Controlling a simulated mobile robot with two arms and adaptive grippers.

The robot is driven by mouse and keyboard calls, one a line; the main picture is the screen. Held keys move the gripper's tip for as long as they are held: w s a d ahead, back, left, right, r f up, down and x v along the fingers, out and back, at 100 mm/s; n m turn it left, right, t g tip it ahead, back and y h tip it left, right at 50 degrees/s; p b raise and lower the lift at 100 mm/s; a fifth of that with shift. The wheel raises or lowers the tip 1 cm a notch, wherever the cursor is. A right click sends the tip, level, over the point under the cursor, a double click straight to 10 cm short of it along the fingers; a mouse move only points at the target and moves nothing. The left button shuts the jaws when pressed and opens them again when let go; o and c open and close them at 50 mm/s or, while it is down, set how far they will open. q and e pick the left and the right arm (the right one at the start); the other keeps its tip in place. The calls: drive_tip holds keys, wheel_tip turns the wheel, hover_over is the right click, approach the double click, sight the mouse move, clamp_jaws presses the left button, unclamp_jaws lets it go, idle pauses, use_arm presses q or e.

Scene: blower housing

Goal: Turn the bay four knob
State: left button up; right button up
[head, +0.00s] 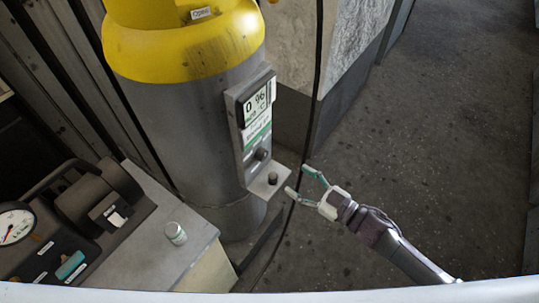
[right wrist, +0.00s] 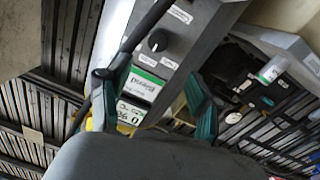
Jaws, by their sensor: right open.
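A grey panel (head: 254,120) with a lit display is fixed to the front of a grey cylinder with a yellow top. A dark round knob (head: 262,154) sits low on the panel, and another dark knob (head: 273,178) stands on a small ledge below it. No label readable as bay four shows. In the right wrist view a black knob (right wrist: 158,40) with a white mark sits on the panel beyond the fingers. My right gripper (head: 298,179) is open and empty, just right of the ledge and apart from the knobs. My left gripper is out of view.
A dark cable (head: 318,60) hangs between the panel and my right gripper. The floor (head: 430,150) on the right is clear.

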sight(265, 157)
drive_tip(key=p+x, duration=0.1)
drive_tip(key=x, duration=0.9)
drive_tip(key=shift+w+d, duration=0.2)
drive_tip(key=shift+w+a+f, duration=0.15)
drive_tip(key=shift+w+a, duration=0.2)
drive_tip(key=shift+a, duration=0.05)
drive_tip(key=shift+c, duration=0.9)
drive_tip(key=c, duration=1)
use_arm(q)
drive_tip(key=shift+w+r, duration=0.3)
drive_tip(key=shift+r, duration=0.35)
use_arm(e)
drive_tip(key=shift+o, duration=0.2)
